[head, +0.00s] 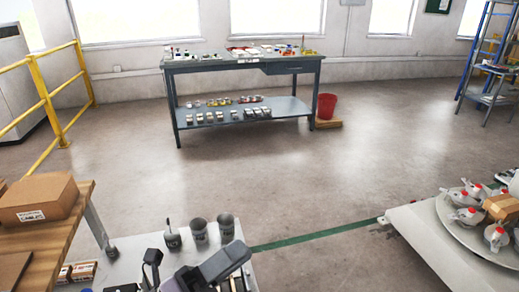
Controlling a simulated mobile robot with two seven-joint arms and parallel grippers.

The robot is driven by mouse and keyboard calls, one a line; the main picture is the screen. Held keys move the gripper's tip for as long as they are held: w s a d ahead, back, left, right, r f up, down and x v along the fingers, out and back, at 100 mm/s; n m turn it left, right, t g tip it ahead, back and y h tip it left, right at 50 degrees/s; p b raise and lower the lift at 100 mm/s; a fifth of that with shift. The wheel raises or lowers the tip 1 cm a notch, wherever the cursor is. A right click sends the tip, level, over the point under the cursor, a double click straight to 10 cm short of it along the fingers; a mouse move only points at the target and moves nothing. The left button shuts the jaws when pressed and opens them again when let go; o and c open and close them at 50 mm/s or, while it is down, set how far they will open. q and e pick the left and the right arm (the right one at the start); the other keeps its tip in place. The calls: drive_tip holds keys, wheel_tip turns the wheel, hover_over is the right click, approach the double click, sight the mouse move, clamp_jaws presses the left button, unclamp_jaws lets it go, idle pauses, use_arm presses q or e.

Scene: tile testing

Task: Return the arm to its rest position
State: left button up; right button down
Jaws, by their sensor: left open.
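My left gripper (208,268) is at the bottom edge of the head view, dark grey and partly cut off by the frame. It is open, and I see nothing held in it. It is over or beside a light-topped table (130,248), close to several dark grey cups; the exact gap cannot be told. My right gripper is not in view.
Dark cups (199,231) stand on the near table. A cardboard box (39,199) sits on a wooden top at left. At right, a pale table (412,222) bears a round tray with white bottles. A workbench (245,61) stands far off. The middle floor is clear.

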use_arm(q)
drive_tip(key=w+a+f+n+t+y, duration=0.2)
drive_tip(key=a+f+n+t+y, duration=0.5)
drive_tip(key=n, duration=0.7)
drive_tip(key=s+a+f+n+g+y, duration=0.4)
drive_tip(key=s+f+n+y, duration=0.1)
drive_tip(key=f+n, duration=0.4)
drive_tip(key=s+a+f+n+g+y, duration=0.4)
drive_tip(key=s+f+n, duration=0.3)
drive_tip(key=f+n, duration=0.2)
drive_tip(key=shift+a+f+y+p, duration=0.45)
drive_tip(key=shift+a+f+y, duration=0.05)
drive_tip(key=shift+f, duration=0.45)
